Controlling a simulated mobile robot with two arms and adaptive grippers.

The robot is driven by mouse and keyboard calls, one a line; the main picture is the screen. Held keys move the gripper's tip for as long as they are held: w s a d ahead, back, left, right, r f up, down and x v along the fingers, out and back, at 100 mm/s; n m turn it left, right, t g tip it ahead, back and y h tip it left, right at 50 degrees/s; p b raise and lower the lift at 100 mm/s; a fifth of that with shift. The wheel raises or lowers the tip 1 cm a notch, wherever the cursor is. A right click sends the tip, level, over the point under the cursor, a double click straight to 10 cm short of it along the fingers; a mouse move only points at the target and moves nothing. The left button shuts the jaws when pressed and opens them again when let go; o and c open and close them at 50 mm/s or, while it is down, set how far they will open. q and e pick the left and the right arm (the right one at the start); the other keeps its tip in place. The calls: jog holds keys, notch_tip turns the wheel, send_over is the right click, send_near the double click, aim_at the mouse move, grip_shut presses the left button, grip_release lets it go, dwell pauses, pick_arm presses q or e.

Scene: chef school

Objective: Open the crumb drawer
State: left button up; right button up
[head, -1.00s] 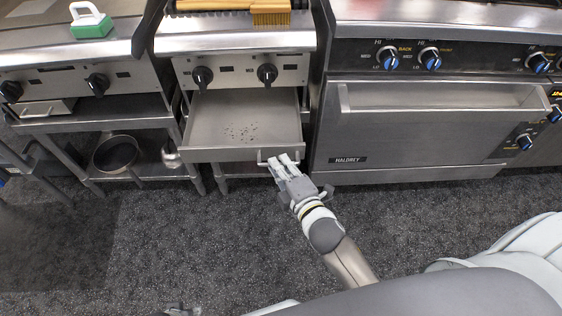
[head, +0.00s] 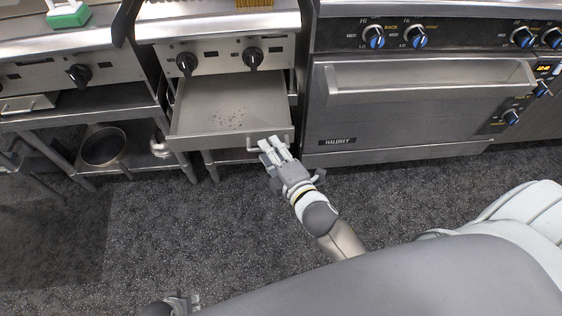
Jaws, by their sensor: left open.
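The crumb drawer (head: 200,118) is a shallow steel tray under the middle cooking unit. It is pulled well out, with dark crumbs (head: 231,119) on its floor. Its bar handle (head: 250,144) is on the right part of the drawer front. My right gripper (head: 269,148) is at this handle, its pale fingers overlapping the bar and hiding part of it. I cannot tell whether the fingers are closed around it. My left gripper (head: 180,303) is open at the bottom edge, low over the floor and away from the drawer; my own body hides part of it.
A wide oven (head: 405,115) with a long handle stands right of the drawer. A shelf at left holds a dark pan (head: 102,146). A green-and-white brush (head: 68,15) lies on the left unit. The dark floor (head: 150,235) before the drawer is clear.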

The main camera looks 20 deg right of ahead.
jog(key=v, duration=1.1)
jog(key=shift+s, duration=0.3)
